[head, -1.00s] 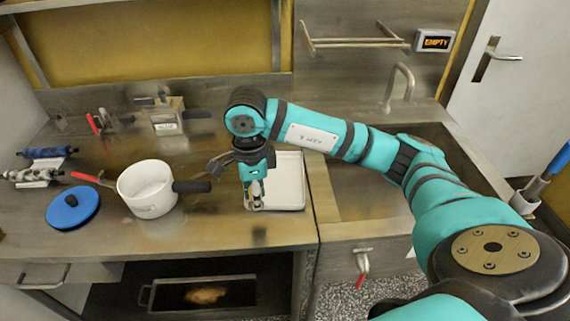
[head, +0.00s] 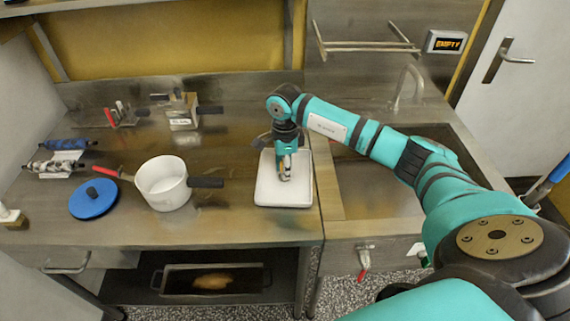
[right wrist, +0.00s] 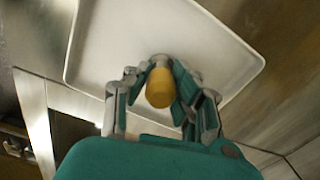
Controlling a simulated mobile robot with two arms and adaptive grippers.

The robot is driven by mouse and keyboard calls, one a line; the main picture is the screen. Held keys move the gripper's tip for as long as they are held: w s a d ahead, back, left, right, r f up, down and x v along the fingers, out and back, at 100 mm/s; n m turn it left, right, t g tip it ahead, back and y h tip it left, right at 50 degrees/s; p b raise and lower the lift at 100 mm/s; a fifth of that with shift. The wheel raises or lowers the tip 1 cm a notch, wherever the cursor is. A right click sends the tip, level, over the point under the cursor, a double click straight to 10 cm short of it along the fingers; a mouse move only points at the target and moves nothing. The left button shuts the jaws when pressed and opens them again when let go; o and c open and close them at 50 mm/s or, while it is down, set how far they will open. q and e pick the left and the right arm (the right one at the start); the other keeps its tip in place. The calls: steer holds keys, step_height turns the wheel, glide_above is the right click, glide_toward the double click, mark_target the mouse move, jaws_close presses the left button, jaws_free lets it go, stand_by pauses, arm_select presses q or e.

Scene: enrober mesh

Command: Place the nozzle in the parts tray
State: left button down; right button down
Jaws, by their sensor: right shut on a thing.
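The white parts tray (head: 266,190) lies on the steel counter, left of the sink. My right gripper (head: 286,177) points down over the tray. In the right wrist view the right gripper (right wrist: 160,82) is shut on the nozzle (right wrist: 159,88), a short yellow-brown cylinder. The tray (right wrist: 110,40) shows behind the nozzle in that view. I cannot tell whether the nozzle touches the tray floor. The nozzle is mostly hidden by the fingers in the head view. My left gripper is not in view.
A white pot (head: 162,184) with a dark handle stands left of the tray, near a blue lid (head: 94,199). Rollers (head: 68,146) and a small metal container (head: 182,112) are farther back. The sink (head: 385,190) is right of the tray.

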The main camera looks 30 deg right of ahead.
steer(key=shift+f, duration=0.1)
steer(key=c, duration=1.1)
jaws_free()
steer(key=shift+c, duration=0.2)
steer(key=shift+r, duration=0.25)
steer(key=shift+w+r, duration=0.1)
steer(key=shift+r, duration=0.2)
step_height(320, 180, up, 11)
steer(key=b, duration=0.3)
steer(key=shift+r, duration=0.1)
